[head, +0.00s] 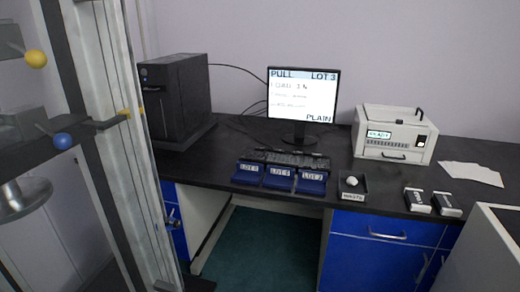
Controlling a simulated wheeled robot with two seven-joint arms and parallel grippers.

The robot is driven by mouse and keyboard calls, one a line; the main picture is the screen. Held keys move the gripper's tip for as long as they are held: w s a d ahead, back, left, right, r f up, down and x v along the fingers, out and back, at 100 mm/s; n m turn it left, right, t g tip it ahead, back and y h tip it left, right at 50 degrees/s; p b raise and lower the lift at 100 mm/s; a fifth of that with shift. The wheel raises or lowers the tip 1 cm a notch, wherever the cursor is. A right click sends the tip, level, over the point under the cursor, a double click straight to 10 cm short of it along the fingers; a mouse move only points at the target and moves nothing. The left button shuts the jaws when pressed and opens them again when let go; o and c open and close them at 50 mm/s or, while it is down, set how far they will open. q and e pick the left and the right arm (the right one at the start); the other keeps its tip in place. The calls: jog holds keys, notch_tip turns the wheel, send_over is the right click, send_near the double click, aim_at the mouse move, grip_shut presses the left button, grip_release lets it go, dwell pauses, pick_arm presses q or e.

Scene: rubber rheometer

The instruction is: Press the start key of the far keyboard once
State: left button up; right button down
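A black keyboard (290,159) lies on the dark desk in front of the monitor (302,97). Its front is partly hidden by blue lot trays, and single keys, including a start key, are too small to make out. The monitor stands behind it and reads PULL, LOT 3 and PLAIN, with smaller blurred lines between. I see no second keyboard. Neither of my grippers shows in the head view.
Blue lot trays (279,180), a waste tray (352,196) with a white lump, a white instrument (393,137), papers (471,173) and two small boxes (417,201) occupy the desk. A black tower (177,97) stands left. A tall metal frame (105,120) fills the left foreground.

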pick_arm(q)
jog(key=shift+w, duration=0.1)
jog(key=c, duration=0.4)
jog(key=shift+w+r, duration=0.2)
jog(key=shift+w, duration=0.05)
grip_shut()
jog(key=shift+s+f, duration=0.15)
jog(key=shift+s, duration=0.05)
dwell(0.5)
